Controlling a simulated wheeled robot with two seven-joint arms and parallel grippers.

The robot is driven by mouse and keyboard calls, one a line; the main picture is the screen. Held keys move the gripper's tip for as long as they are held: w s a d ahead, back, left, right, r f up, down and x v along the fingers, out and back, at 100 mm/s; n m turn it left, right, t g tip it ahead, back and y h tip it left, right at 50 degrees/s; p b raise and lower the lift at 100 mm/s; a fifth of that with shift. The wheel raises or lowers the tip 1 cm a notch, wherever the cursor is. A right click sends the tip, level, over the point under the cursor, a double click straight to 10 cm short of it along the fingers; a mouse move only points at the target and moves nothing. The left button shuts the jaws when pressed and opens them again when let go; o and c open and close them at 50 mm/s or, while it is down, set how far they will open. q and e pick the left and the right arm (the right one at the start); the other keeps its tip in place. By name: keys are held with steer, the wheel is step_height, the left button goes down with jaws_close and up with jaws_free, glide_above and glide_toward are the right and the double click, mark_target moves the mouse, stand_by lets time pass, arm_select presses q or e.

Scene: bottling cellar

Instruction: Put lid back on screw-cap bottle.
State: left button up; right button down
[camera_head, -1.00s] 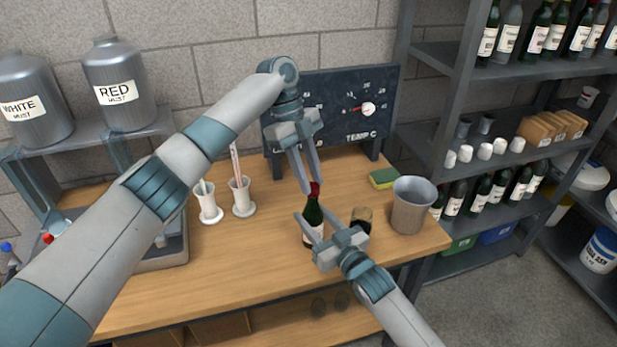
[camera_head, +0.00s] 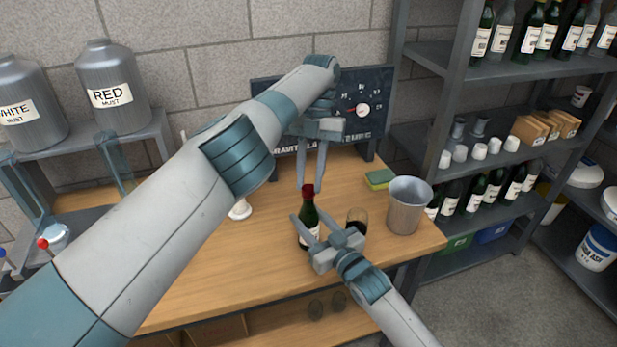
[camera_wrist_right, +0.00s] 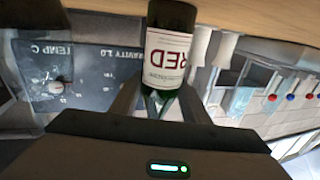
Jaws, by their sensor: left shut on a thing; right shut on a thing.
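The dark green screw-cap bottle (camera_head: 307,222) stands upright on the wooden bench. The red lid (camera_head: 308,190) is at the top of its neck; I cannot tell how tightly it sits. My left gripper (camera_head: 310,186) points down from above, its fingertips shut on the lid. My right gripper (camera_head: 315,232) comes from the front right and is shut around the bottle's body. In the right wrist view the bottle (camera_wrist_right: 167,60) appears upside down with its "RED" label between the fingers of my right gripper (camera_wrist_right: 160,100); its neck end is mostly hidden.
A glass of dark liquid (camera_head: 357,218) stands just right of the bottle, close to my right gripper. A grey metal bucket (camera_head: 408,207) and a green-yellow sponge (camera_head: 379,179) are further right. A dark gauge board (camera_head: 365,105) stands behind. The bench's front middle is clear.

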arm_select(q)
steer(key=shift+w+a, duration=0.1)
steer(key=o, duration=1)
steer(key=shift+r, duration=0.1)
steer(key=shift+r, duration=2.2)
steer(key=shift+c, duration=0.4)
